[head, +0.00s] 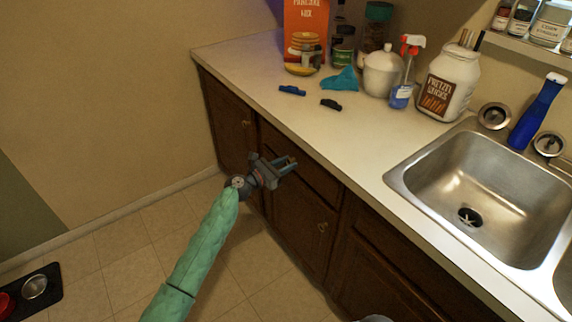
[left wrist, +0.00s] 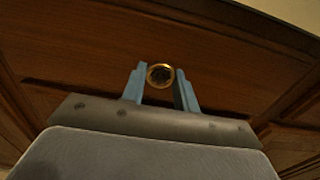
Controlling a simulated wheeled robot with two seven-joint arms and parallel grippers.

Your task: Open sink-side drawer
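The sink-side drawer (head: 320,180) is a dark wood front under the counter, left of the sink, and looks closed. Its wood front (left wrist: 230,62) fills much of the left wrist view. A round brass-coloured knob (left wrist: 160,75) shows between the fingertips of my left gripper (left wrist: 161,80); I cannot tell whether they touch it. In the head view my left gripper (head: 288,164) is in front of the drawer, fingers apart and pointing at it, and hides the knob. My right gripper is not in view.
Cabinet doors (head: 300,220) are below and beside the drawer. The pale counter (head: 330,125) overhangs it, with a blue cloth (head: 341,80), spray bottle (head: 405,75) and jars at the back. The metal sink (head: 470,185) is at right.

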